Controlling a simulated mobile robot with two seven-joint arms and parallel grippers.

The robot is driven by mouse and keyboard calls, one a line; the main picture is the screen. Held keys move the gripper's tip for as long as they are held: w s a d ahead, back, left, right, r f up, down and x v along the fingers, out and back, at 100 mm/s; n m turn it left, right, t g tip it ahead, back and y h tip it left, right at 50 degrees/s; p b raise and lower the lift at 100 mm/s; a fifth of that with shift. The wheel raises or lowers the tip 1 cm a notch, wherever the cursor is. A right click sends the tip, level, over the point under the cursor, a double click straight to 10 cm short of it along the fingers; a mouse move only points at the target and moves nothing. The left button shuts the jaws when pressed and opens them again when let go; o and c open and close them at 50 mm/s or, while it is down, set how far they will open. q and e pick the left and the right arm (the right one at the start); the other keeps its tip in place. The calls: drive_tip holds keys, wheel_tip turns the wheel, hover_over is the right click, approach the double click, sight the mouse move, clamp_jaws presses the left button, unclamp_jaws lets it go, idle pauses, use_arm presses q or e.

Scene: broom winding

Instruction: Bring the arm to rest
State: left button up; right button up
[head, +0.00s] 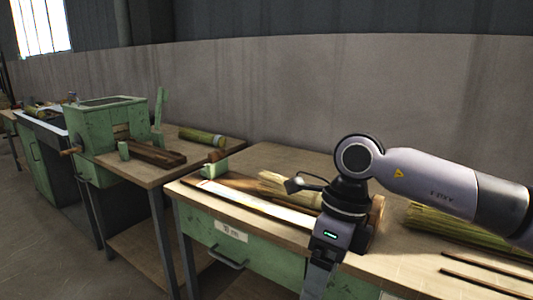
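My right arm (430,182) comes in from the right edge above the near workbench and bends down at its elbow-like joint. Its wrist (333,238), with a small green light, hangs in front of the bench's front edge. My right gripper (317,284) points down at the bottom edge of the picture. Its fingertips are cut off, so I cannot tell whether it is open or holds anything. My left arm and gripper are not in view.
The near workbench (290,160) carries straw bundles (290,190), a long pale strip (258,206) and thin rods (485,282). A green machine (108,135) stands on a bench at left, with a straw roll (202,137). Open floor (40,245) lies at lower left.

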drive_tip(key=s+a+f+g+y, duration=0.2)
drive_tip(key=s+a+g+y, duration=0.2)
drive_tip(key=s+a+y, duration=0.5)
drive_tip(key=w+a+r+m+t+y, duration=0.1)
drive_tip(key=a+r+m+y, duration=0.45)
drive_tip(key=m+y, duration=0.35)
drive_tip(key=w+d+f+m+t+h, duration=0.45)
drive_tip(key=d+f+m+t, duration=0.2)
drive_tip(key=m+t, duration=0.6)
drive_tip(key=w+d+f+m+t+h, duration=0.3)
drive_tip(key=d+f+m+t+h, duration=0.45)
drive_tip(key=m, duration=0.75)
drive_tip(key=s+d+f+m+g+h, duration=0.25)
drive_tip(key=s+d+f+m, duration=0.3)
drive_tip(key=f, duration=0.45)
drive_tip(key=s+d+f+m+g+h, duration=0.25)
drive_tip(key=s+d+f+m, duration=0.2)
drive_tip(key=s+f, duration=0.4)
use_arm(q)
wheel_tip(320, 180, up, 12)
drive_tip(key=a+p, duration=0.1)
drive_tip(key=p, duration=1.4)
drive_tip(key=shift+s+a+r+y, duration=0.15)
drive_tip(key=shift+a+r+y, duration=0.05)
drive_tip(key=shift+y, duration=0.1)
use_arm(e)
wheel_tip(320, 180, up, 10)
drive_tip(key=d+h, duration=0.1)
drive_tip(key=d, duration=0.1)
drive_tip(key=shift+n, duration=0.45)
